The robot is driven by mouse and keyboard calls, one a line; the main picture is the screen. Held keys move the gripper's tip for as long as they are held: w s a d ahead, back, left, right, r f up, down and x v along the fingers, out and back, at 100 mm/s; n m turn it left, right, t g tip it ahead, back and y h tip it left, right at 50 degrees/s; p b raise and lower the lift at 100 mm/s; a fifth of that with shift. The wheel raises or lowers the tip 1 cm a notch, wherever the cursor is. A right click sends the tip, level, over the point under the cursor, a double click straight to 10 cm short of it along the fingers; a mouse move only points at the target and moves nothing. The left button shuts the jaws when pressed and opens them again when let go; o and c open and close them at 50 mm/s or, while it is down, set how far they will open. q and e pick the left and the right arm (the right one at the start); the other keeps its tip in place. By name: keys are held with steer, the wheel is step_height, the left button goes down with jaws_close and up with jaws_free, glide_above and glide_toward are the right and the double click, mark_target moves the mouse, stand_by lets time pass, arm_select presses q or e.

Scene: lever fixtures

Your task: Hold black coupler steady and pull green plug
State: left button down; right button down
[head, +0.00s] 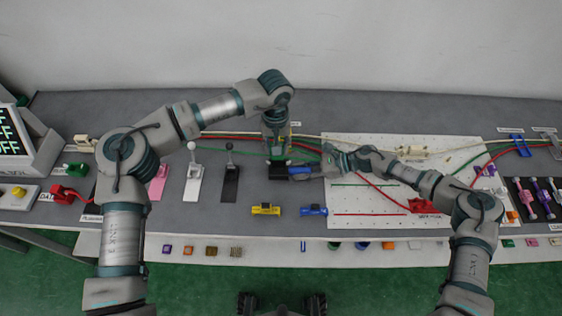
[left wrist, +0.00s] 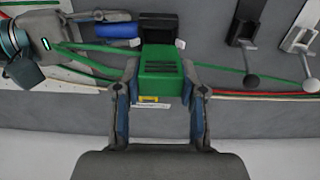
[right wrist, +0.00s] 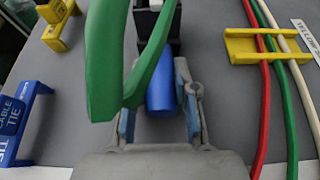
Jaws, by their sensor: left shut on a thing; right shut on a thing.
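The black coupler (left wrist: 160,27) sits on the grey bench, with a blue cylindrical grip (left wrist: 118,30) at its side. It also shows in the head view (head: 279,171). The green plug (left wrist: 162,78), a ribbed block, is directly against the coupler; I cannot tell how deeply it is seated. My left gripper (left wrist: 161,92) reaches down from behind and is shut on the green plug, one finger on each side. My right gripper (right wrist: 160,105) is shut on the blue grip, fingers on both sides. A green cable (right wrist: 108,65) passes close in front of the right fingers.
Grey and black levers (head: 194,175) stand left of the coupler. Yellow (head: 265,209) and blue (head: 313,210) cable-tie blocks lie in front. A white panel (head: 375,200) with red and green cables lies right, under my right arm. A yellow cable clip (right wrist: 265,46) is nearby.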

arm_select(q)
steer(key=shift+r, duration=0.35)
arm_select(e)
steer(key=c, duration=0.8)
jaws_free()
steer(key=shift+a, duration=0.1)
steer(key=v, duration=1.2)
steer(key=shift+f, duration=0.1)
steer(key=shift+w, duration=0.1)
